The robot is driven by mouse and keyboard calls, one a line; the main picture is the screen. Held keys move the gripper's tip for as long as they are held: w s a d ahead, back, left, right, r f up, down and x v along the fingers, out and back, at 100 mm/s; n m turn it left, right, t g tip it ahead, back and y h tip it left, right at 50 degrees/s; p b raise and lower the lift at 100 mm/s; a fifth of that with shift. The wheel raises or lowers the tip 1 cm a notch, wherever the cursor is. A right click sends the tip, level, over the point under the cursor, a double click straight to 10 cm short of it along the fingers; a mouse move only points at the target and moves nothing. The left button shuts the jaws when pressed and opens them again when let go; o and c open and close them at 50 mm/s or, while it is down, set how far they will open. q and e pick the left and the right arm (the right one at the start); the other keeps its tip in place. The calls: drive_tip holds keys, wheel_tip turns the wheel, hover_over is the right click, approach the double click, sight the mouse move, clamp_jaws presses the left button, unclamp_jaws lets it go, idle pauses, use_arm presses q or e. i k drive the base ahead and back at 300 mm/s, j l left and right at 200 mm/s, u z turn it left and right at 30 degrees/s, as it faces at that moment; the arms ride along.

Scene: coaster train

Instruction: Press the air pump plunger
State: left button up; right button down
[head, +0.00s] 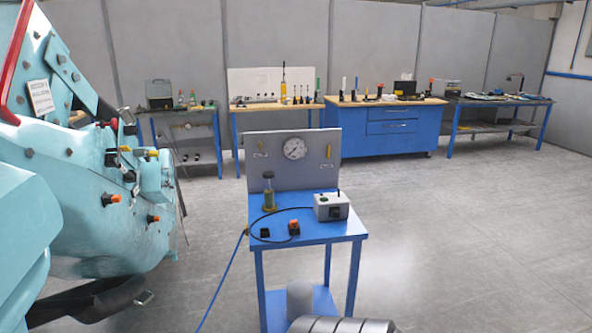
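A small upright pump-like device (269,199) stands at the left on the blue table. It has an olive-yellow body and a dark knob on a thin rod, which appears raised above the body. I take it to be the air pump and its plunger. A round pressure gauge (295,148) sits on the grey back panel (270,172) behind it.
The blue table (330,231) also holds a grey control box (331,207), an orange-topped switch (294,228) and a black hose. A blue hose (222,285) runs to the floor. The teal train (85,200) fills the left. Benches (390,125) line the back; the right floor is clear.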

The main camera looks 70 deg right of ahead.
sight(268, 175)
drive_tip(key=i+l+z, duration=0.2)
drive_tip(key=z, duration=0.3)
drive_tip(key=i+l+z, duration=0.3)
drive_tip(key=z, duration=0.2)
drive_tip(key=i+l+z, duration=0.15)
drive_tip(key=i+z, duration=0.15)
drive_tip(key=z, duration=0.2)
drive_tip(key=i+z, duration=0.1)
drive_tip(key=i, duration=0.75)
